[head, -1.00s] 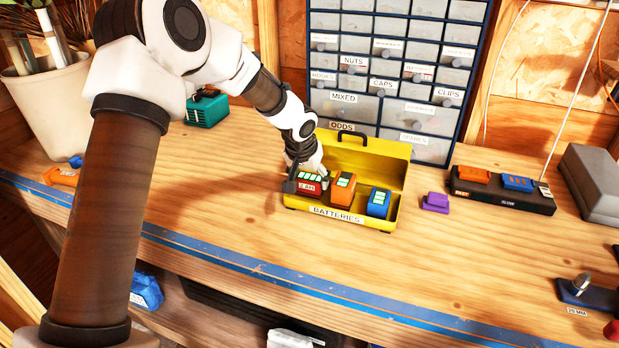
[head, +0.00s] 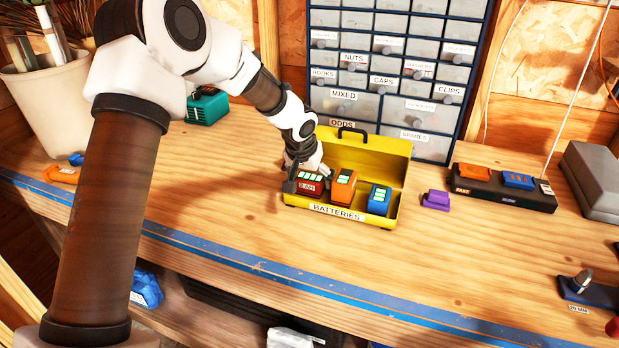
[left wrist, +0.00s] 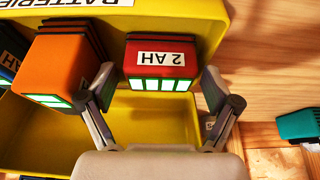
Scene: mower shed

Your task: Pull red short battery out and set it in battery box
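The red short battery (head: 311,183), labelled "2 AH", is in the left part of the yellow battery box (head: 390,222). In the left wrist view the red battery (left wrist: 161,60) lies between the two fingers of my left gripper (left wrist: 158,84). The fingers are apart, with a small gap on each side of it. In the head view my left gripper (head: 306,176) is low over the box's left end and partly hides the battery. An orange battery (head: 342,188) beside it leans a little, close to one finger. My right gripper is not in view.
A blue battery (head: 379,200) is in the box's right part. A purple block (head: 436,200) lies right of the box, before a black charger (head: 500,194) holding orange and blue batteries. Labelled drawers (head: 385,75) stand behind. The bench front is clear.

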